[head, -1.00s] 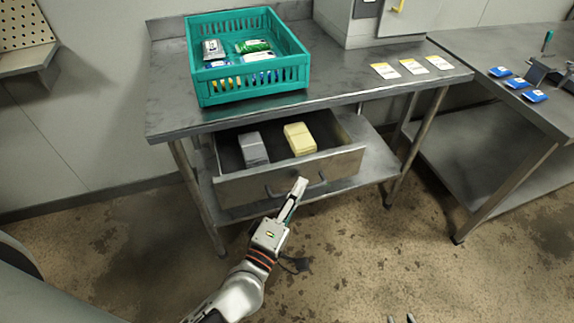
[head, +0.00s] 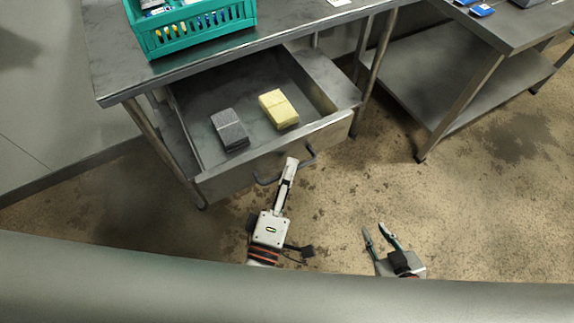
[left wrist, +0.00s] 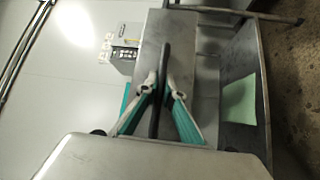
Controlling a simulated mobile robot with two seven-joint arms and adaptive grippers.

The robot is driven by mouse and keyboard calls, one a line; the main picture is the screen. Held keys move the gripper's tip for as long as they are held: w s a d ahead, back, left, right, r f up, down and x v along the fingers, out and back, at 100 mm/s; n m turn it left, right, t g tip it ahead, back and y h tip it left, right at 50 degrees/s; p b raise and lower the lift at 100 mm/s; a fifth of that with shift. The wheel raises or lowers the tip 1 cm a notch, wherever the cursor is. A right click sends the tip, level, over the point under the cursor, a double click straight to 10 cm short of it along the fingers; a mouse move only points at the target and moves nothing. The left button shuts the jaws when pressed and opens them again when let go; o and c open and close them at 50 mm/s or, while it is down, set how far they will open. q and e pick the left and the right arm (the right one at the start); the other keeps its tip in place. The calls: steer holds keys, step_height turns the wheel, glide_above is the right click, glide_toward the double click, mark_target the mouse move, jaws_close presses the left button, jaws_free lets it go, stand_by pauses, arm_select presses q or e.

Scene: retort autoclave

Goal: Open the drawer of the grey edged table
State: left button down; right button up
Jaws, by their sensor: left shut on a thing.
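The drawer (head: 245,166) of the grey edged table (head: 215,50) stands well out from under the tabletop. Inside it lie a grey block (head: 229,129) and a yellow block (head: 278,108). My left gripper (head: 290,165) is at the drawer front, shut on the bar handle (head: 308,158). In the left wrist view the dark handle bar (left wrist: 160,90) passes between the two fingers (left wrist: 160,95). My right gripper (head: 382,238) is open and empty above the floor, to the right of the left gripper and apart from the drawer.
A teal crate (head: 200,35) with packets stands on the tabletop. A second steel table (head: 440,75) with blue items stands to the right. The floor (head: 480,210) in front of it is clear. A large grey band, perhaps part of my body, covers the bottom of the head view.

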arm_select(q)
steer(key=c, duration=2.4)
jaws_free()
steer(key=shift+c, duration=0.2)
